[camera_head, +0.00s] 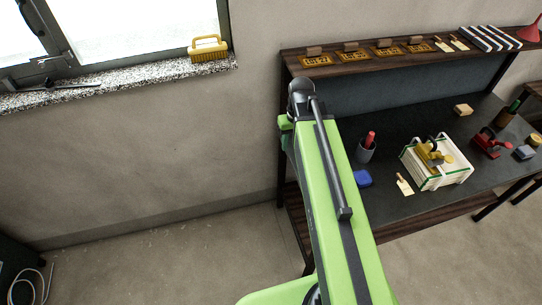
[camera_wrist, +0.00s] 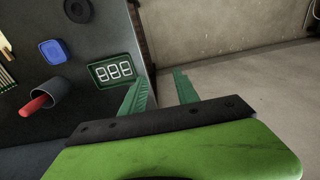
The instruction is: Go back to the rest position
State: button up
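In the wrist view my gripper (camera_wrist: 159,78) shows two green fingers spread apart with nothing between them. The left finger overlaps the edge of the dark workbench (camera_wrist: 105,30), and the right finger is over the floor. In the head view my green arm reaches up to the bench's left end, and its links hide the gripper. A green-framed plate with pale digit-like shapes (camera_wrist: 112,70) lies on the bench beside the left finger, but I cannot tell the gap between them.
The bench (camera_head: 400,125) holds a cup (camera_head: 366,152) with a red-topped item, a blue block (camera_head: 362,178), a white crate (camera_head: 436,180) and red tools (camera_head: 490,144). A shelf (camera_head: 345,59) runs behind. A yellow brush (camera_head: 208,47) sits on the windowsill.

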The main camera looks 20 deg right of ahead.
jog(key=s+a, duration=0.3)
jog(key=a, duration=0.6)
jog(key=shift+s+a+h, duration=0.3)
jog(key=shift+s+a, duration=0.05)
notch_tip(320, 180, down, 9)
jog(key=b, duration=0.8)
jog(key=shift+r+b, duration=0.15)
jog(key=shift+b, duration=0.2)
jog(key=shift+d, duration=0.1)
